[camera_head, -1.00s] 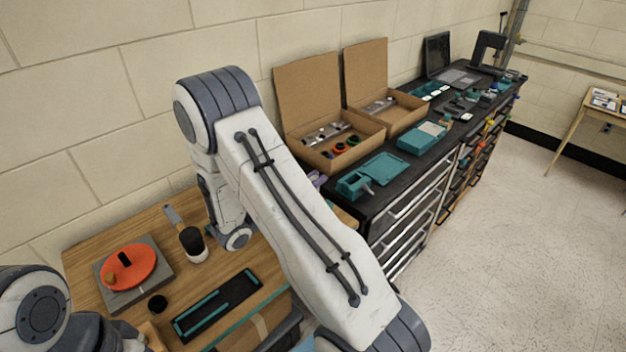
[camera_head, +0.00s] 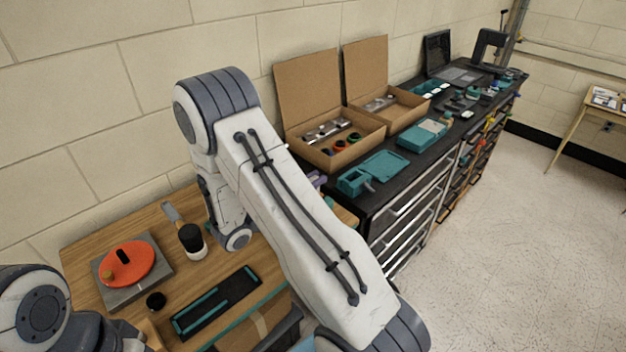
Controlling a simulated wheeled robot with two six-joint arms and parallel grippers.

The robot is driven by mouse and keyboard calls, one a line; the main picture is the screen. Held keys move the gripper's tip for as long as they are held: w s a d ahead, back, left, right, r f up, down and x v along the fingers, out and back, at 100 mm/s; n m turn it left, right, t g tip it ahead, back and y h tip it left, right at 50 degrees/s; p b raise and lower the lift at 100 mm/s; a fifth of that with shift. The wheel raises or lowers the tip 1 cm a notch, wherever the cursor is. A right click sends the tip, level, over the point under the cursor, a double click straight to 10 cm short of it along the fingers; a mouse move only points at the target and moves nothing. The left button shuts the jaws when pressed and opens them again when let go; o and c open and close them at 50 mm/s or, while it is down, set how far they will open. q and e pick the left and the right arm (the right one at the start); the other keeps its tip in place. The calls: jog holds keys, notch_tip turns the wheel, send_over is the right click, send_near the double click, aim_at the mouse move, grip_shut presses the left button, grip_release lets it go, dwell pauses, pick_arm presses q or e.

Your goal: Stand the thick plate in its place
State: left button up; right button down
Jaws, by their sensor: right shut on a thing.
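My right arm (camera_head: 290,215) crosses the middle of the view, rises to its elbow and bends down to its wrist (camera_head: 237,239) over the wooden table. The jaws of my right gripper and what they hold are hidden behind the arm. I cannot make out the thick plate. A long black holder with teal strips (camera_head: 216,303) lies near the table's front edge, left of my arm; I cannot tell whether it is the plate's place. Part of my left arm (camera_head: 42,312) shows at the bottom left, its gripper out of view.
A dark workbench with open cardboard boxes (camera_head: 330,155) and teal trays (camera_head: 380,166) runs along the wall.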

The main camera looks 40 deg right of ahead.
jog(key=shift+f, duration=0.25)
jog(key=c, duration=0.7)
grip_release()
